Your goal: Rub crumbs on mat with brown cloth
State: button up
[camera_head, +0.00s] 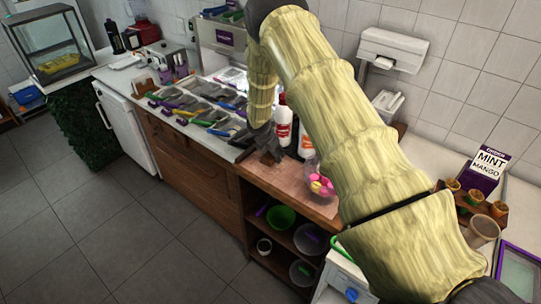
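My arm in its pale yellow sleeve crosses the right half of the head view and hangs down at the centre. My dark gripper (268,157) points down at the left part of a brown surface (292,183) on the counter. This surface may be the mat or the wooden counter top; I cannot tell which. A dark patch lies at the gripper's tip, too small to tell from the fingers. I cannot make out a brown cloth or crumbs. Whether the fingers are open or shut does not show.
White bottles with red labels (284,122) stand just behind the gripper. A clear container of pink and yellow sweets (321,186) stands to its right. Trays of toppings with scoops (205,112) fill the counter to the left. Bowls (281,217) sit on the shelf below.

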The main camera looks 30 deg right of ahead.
jog(key=shift+w+d+r, duration=0.15)
jog(key=shift+d, duration=0.15)
jog(key=shift+d, duration=0.1)
jog(key=shift+w+d+r+p, duration=0.15)
jog(key=shift+r+p, duration=0.55)
jog(key=shift+r, duration=1.2)
jog(key=shift+v, duration=0.9)
jog(key=shift+r, duration=0.2)
jog(key=shift+d, duration=0.15)
